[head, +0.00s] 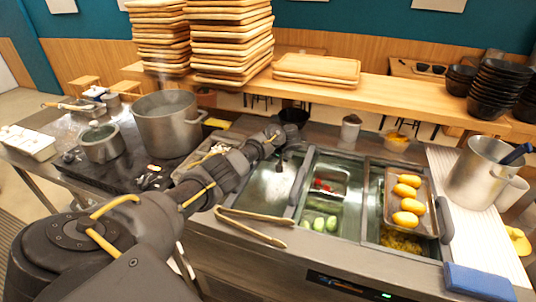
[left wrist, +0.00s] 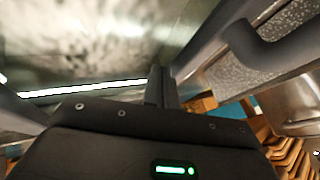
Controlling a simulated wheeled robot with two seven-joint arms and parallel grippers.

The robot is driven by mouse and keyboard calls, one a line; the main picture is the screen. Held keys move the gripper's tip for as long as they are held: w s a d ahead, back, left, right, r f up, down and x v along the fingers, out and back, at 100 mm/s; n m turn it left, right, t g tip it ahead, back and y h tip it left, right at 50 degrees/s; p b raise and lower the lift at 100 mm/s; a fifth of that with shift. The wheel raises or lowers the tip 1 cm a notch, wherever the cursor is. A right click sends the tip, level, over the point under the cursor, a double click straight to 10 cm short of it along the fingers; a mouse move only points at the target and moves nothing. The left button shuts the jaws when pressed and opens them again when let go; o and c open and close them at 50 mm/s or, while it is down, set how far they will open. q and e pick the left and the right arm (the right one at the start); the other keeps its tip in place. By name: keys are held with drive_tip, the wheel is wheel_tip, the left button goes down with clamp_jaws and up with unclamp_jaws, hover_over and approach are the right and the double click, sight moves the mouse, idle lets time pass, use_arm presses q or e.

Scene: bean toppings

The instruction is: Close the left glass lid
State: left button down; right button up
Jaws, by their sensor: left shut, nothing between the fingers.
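The left glass lid (head: 262,187) is a pale, reflective pane over the leftmost bay of the steel counter. A grey handle (head: 299,182) stands along its right side. I cannot tell how far the lid is shut. My left gripper (head: 281,163) points down over the far part of this pane, left of the handle. In the left wrist view its fingers (left wrist: 161,86) are together and empty, with a cloudy, glass-like surface (left wrist: 90,40) beyond. A curved grey handle-like part (left wrist: 262,52) lies to their right; contact cannot be told. My right gripper is out of view.
Wooden tongs (head: 254,228) lie on the counter's front left. The middle bay holds cucumbers (head: 320,222); a tray (head: 425,190) of yellow pieces sits over the right bay. A large pot (head: 168,127) stands left, a steel pitcher (head: 478,178) right, a blue cloth (head: 478,281) at front right.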

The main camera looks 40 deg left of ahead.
use_arm(q)
drive_tip(key=shift+s+a+f, duration=0.1)
drive_tip(key=shift+s+a, duration=0.15)
drive_tip(key=shift+a, duration=0.5)
drive_tip(key=shift+d, duration=0.1)
drive_tip(key=shift+s+a+p, duration=0.15)
drive_tip(key=shift+s+a, duration=0.1)
drive_tip(key=shift+a, duration=0.45)
drive_tip(key=shift+s+a+p, duration=0.2)
drive_tip(key=shift+a, duration=0.55)
drive_tip(key=shift+s+a+p, duration=0.15)
drive_tip(key=shift+s+a, duration=0.1)
drive_tip(key=shift+a, duration=0.45)
